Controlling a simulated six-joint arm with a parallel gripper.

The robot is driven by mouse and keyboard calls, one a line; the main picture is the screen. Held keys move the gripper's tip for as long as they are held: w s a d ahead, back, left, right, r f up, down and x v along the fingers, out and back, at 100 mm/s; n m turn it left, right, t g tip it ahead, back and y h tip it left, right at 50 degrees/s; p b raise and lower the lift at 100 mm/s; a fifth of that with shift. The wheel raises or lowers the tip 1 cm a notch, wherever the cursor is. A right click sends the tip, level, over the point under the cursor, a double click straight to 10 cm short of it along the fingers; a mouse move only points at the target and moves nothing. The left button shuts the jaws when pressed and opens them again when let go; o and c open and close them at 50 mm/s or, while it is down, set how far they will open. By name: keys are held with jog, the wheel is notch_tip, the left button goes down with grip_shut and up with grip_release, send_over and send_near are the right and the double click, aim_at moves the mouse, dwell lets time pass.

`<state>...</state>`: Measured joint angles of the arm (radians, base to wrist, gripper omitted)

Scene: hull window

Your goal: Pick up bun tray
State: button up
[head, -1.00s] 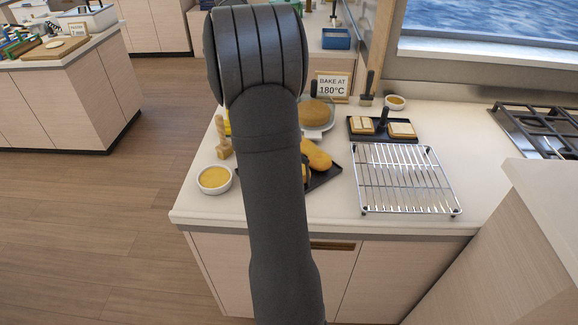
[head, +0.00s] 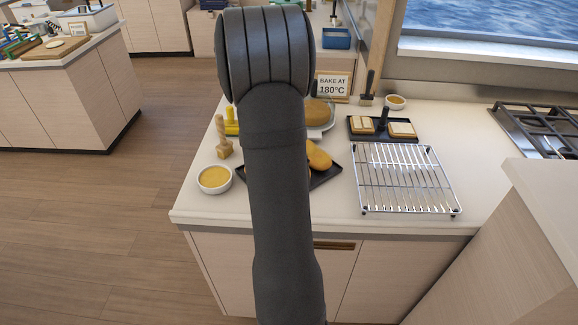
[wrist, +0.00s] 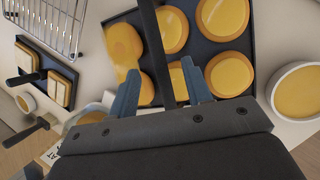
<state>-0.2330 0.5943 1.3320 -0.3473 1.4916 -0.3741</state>
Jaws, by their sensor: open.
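The bun tray (wrist: 200,48) is dark and flat and holds several round golden buns (wrist: 227,15). In the head view the tray (head: 322,181) is mostly hidden behind my arm, with a bun (head: 319,157) showing at its right. In the wrist view a dark upright handle (wrist: 158,45) crosses the middle of the tray. My gripper (wrist: 161,85) is open over the tray, with one blue finger on each side of the handle. I cannot tell whether the fingers touch it. In the head view my gripper is hidden.
A bowl of yellow filling (head: 214,178) stands left of the tray. A wire rack (head: 405,178) lies to the right, with a small toast tray (head: 368,135) behind it. A large bun on a plate (head: 318,112) and a sign (head: 332,85) stand behind.

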jog(key=shift+x, duration=1.85)
jog(key=shift+w+a+f, duration=0.1)
jog(key=shift+f, duration=0.2)
grip_shut()
dwell(0.4)
